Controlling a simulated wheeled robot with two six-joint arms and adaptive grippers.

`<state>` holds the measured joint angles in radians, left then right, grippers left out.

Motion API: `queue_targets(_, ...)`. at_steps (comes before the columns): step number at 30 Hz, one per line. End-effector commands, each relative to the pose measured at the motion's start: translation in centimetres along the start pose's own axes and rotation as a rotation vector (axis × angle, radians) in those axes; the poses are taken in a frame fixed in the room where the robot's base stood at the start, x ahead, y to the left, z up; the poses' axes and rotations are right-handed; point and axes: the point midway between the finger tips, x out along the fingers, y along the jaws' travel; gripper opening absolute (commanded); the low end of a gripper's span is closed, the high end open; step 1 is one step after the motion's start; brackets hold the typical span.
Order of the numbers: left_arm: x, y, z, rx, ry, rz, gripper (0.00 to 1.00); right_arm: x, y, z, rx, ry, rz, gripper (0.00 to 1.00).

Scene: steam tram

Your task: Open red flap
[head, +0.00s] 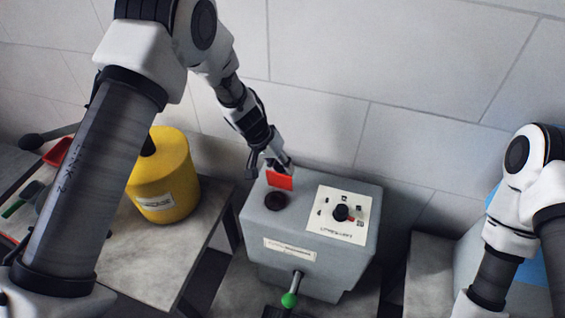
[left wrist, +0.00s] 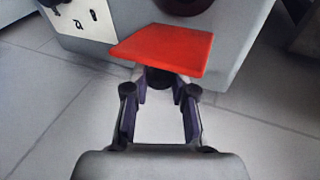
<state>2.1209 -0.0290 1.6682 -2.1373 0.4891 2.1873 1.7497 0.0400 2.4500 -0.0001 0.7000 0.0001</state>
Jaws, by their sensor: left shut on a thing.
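The red flap (head: 280,181) stands raised at the back left of the grey box's top (head: 315,245). A dark round opening (head: 276,201) lies uncovered just in front of it. My left gripper (head: 277,165) reaches down from behind and is shut on the flap. In the left wrist view the flap (left wrist: 165,47) spreads out beyond the fingertips (left wrist: 160,83) of this gripper. The flap's gripped edge is partly hidden by the fingers. My right arm shows at the right of the head view, but its gripper is outside the picture.
A white dial plate (head: 338,214) with a black and red knob lies right of the opening. A green-tipped lever (head: 290,299) sticks out in front. A yellow can (head: 163,175) stands on the left bench (head: 165,250). A tiled wall (head: 330,80) rises close behind.

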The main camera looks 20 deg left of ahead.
Motion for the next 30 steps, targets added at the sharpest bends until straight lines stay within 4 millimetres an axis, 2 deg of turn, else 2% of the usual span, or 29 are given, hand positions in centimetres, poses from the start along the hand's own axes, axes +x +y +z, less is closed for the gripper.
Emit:
queue_targets(12, 0.92, -0.34, -0.05, -0.075, -0.185, 0.0, 0.0, 0.09, 0.0, -0.01, 0.0, 0.0, 0.0, 0.4)
queue_targets(28, 1.07, -0.36, 0.07, -0.088, -0.216, 0.001, 0.0, 0.1, 0.0, -0.02, 0.0, 0.0, 0.0, 0.4)
queue_targets(29, 1.07, -0.36, 0.07, -0.088, -0.216, 0.002, 0.28, 0.1, 0.0, -0.02, 0.0, 0.0, 0.0, 0.4)
queue_targets(30, 1.07, -0.36, 0.06, -0.088, -0.216, 0.002, 0.42, 0.09, 0.0, -0.02, 0.0, 0.0, 0.0, 0.4)
